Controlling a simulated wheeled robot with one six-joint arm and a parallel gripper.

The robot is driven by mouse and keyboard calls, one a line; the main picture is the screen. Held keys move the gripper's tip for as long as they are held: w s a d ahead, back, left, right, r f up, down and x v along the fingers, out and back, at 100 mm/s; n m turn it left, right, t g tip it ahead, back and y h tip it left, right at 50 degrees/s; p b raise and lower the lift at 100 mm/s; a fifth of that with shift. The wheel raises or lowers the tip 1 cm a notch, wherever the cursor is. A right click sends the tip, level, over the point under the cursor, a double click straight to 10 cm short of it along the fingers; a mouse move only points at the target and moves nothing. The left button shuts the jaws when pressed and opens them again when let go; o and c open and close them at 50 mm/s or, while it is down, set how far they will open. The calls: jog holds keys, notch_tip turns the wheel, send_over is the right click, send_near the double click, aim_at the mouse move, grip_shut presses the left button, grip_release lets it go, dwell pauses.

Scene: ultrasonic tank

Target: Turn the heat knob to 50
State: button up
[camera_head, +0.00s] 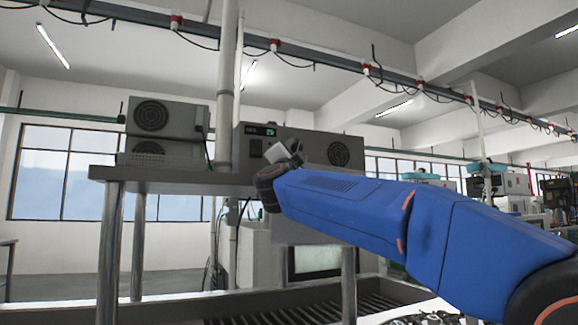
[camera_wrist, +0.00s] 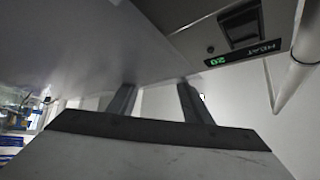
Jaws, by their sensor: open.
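The grey control box (camera_head: 247,163) stands on a raised shelf in the head view. It has a small green-lit heat display (camera_head: 270,132) and a dark switch (camera_head: 256,148). In the wrist view the HEAT label and lit display (camera_wrist: 218,61) appear upside down at upper right, below the dark switch (camera_wrist: 240,26); the digits are too small to read surely.
Another grey box with fans (camera_head: 165,130) stands left on the same shelf (camera_head: 170,178). A vertical pipe (camera_head: 225,85) rises between the boxes. It also shows close at the right of the wrist view (camera_wrist: 299,62). A fan grille (camera_head: 339,153) is right of my gripper.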

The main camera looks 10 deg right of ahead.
jog(key=v, duration=1.5)
jog(key=s+d+f+n+g+y, duration=0.1)
jog(key=s+f+n+g+y, duration=0.25)
jog(key=f+n+y, duration=0.8)
jog(key=s+f+n+g+y, duration=0.3)
jog(key=s+f+n, duration=0.15)
jog(key=f, duration=1.35)
jog(key=s+d+f+g+h, duration=0.1)
jog(key=s+d+f+g, duration=0.2)
jog(key=s+f, duration=0.4)
jog(key=s+d+f+g+h, duration=0.2)
jog(key=s+d+f+g, duration=0.2)
jog(key=f, duration=0.9)
jog(key=s+d+f+g+h, duration=0.2)
jog(key=s+d+f, duration=0.4)
jog(key=s+f, duration=0.4)
jog(key=shift+s+f+g, duration=0.4)
jog(key=shift+s+g, duration=0.35)
jog(key=shift+s, duration=0.3)
